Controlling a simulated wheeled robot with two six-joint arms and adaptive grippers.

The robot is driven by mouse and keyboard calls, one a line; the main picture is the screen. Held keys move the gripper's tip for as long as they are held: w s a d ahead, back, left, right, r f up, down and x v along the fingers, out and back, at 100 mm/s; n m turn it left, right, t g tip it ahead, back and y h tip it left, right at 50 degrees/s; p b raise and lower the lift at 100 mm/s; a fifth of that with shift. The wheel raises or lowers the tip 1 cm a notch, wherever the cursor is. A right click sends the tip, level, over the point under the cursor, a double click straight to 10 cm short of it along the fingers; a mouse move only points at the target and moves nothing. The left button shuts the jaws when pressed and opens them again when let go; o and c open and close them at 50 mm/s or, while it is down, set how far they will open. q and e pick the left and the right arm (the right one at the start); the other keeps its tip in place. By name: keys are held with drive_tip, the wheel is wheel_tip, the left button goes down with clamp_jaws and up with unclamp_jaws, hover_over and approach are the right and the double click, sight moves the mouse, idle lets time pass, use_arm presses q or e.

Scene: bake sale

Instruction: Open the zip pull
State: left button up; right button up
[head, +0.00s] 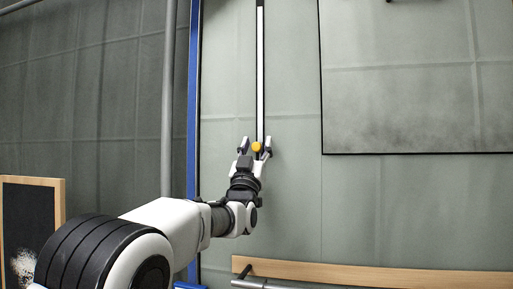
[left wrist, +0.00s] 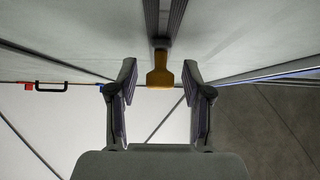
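The zip pull (head: 257,147) is a small yellow-orange tab at the lower end of a white vertical zip strip (head: 260,75) on the grey-green fabric wall. My left gripper (head: 256,149) is open, with one finger on each side of the pull. In the left wrist view the zip pull (left wrist: 160,72) hangs from the dark zip track (left wrist: 165,20), between the spread fingertips of the left gripper (left wrist: 160,76). Gaps show on both sides, and neither finger appears to touch it. My right gripper is not in view.
A blue vertical pole (head: 194,100) stands left of the zip. A dark-framed panel (head: 415,80) is on the wall at right. A wooden rail (head: 380,277) runs along the lower right, and a wood-framed blackboard (head: 30,225) stands at lower left.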

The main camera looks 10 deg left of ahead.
use_arm(q)
drive_tip(key=shift+f, duration=0.1)
drive_tip(key=shift+s+f, duration=0.1)
drive_tip(key=shift+f, duration=0.1)
drive_tip(key=v, duration=1.1)
drive_tip(key=shift+s, duration=0.25)
drive_tip(key=shift+f, duration=0.1)
